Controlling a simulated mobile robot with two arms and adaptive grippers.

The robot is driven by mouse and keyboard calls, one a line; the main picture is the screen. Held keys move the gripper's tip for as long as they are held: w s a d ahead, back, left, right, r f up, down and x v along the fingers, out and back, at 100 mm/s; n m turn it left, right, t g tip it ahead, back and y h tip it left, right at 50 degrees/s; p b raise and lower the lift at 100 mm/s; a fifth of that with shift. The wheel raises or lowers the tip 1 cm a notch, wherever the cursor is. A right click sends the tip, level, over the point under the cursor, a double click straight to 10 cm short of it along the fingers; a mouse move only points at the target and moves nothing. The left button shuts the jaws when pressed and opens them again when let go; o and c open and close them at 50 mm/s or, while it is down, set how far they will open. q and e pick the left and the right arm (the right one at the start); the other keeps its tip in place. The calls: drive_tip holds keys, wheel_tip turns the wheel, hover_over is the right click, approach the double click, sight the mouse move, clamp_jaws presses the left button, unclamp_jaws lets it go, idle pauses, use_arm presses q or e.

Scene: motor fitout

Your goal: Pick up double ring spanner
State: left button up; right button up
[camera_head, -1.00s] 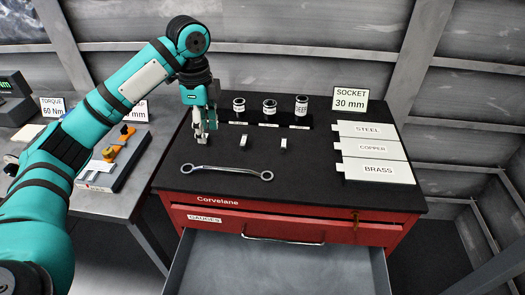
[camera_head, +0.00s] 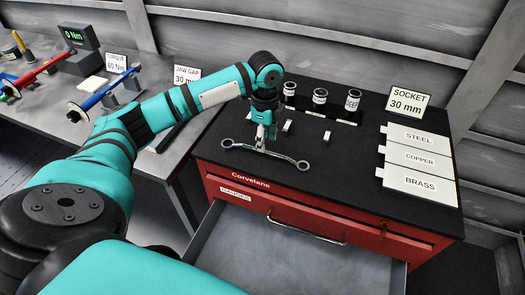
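The double ring spanner (camera_head: 283,157) is a long silver tool with a ring at each end. It lies on the black top of the red cabinet, near the front edge. My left gripper (camera_head: 261,147) points down at the spanner's shaft, with its fingertips at or just above it. The fingers partly cover the shaft, and I cannot tell whether they are closed on it. My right gripper is not in view.
Several labelled sockets (camera_head: 320,97) stand behind, with two small metal blocks (camera_head: 287,127) nearer. STEEL, COPPER and BRASS plates (camera_head: 410,184) lie to the right by a SOCKET 30 mm sign (camera_head: 407,102). An open drawer (camera_head: 290,262) juts out below. A grey bench (camera_head: 50,109) with tools stands left.

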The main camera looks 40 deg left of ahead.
use_arm(q)
drive_tip(key=shift+a+f+p, duration=0.1)
drive_tip(key=shift+f+p, duration=0.2)
drive_tip(key=shift+f, duration=0.1)
wheel_tip(320, 180, down, 4)
drive_tip(key=shift+a+r+p, duration=0.15)
drive_tip(key=shift+r+p, duration=0.05)
drive_tip(key=shift+p, duration=0.45)
drive_tip(key=shift+f, duration=0.4)
drive_tip(key=shift+c, duration=1.4)
drive_tip(key=shift+w, duration=0.1)
clamp_jaws()
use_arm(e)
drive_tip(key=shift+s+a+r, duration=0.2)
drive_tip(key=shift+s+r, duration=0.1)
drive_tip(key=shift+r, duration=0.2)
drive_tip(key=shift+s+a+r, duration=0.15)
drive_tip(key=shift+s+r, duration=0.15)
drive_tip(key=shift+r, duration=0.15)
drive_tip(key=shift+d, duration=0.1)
